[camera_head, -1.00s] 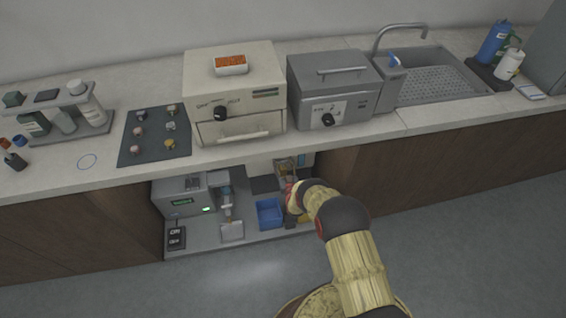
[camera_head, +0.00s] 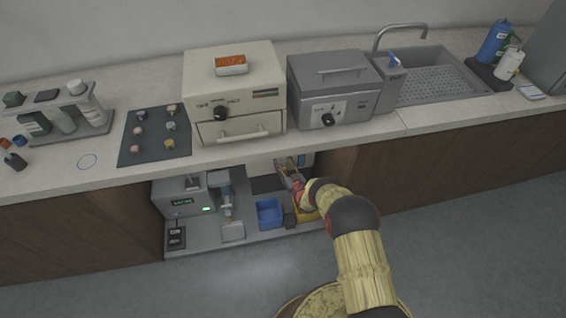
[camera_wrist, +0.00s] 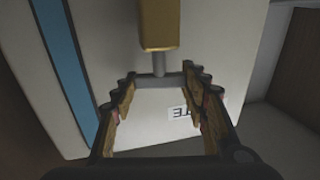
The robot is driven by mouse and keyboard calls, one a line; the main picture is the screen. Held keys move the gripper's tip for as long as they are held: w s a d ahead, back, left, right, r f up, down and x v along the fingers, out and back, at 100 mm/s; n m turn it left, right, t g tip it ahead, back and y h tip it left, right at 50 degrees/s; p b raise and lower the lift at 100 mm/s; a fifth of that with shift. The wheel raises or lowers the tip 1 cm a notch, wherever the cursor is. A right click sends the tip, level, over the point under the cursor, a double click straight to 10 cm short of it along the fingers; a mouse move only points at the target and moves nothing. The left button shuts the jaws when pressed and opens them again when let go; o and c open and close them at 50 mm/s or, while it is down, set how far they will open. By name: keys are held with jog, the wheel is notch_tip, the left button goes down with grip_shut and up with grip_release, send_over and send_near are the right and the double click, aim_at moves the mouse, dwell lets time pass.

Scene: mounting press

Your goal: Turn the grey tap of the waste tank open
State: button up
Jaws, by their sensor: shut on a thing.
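In the wrist view the grey tap (camera_wrist: 158,66) is a short stem with a crossbar, below a brass-coloured block. The crossbar lies between the fingertips of my gripper (camera_wrist: 160,81), spanning from one finger to the other, and my gripper is shut on it. Behind it is the white waste tank (camera_wrist: 150,112) with a blue stripe and a partly hidden label. The tap cannot be made out there.
On the low shelf stand a blue bin (camera_head: 269,214), a yellow bin (camera_head: 306,211) beside my wrist, and a grey machine (camera_head: 183,197) at the left. The counter edge (camera_head: 350,137) overhangs my gripper. A dark cabinet side (camera_head: 337,172) is close on the right.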

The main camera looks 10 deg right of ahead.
jog(key=shift+n+y, duration=0.3)
jog(key=shift+y, duration=0.1)
jog(key=o, duration=1.2)
jog(key=shift+s, duration=0.1)
jog(key=shift+v, duration=5.9)
jog(key=shift+r, duration=0.1)
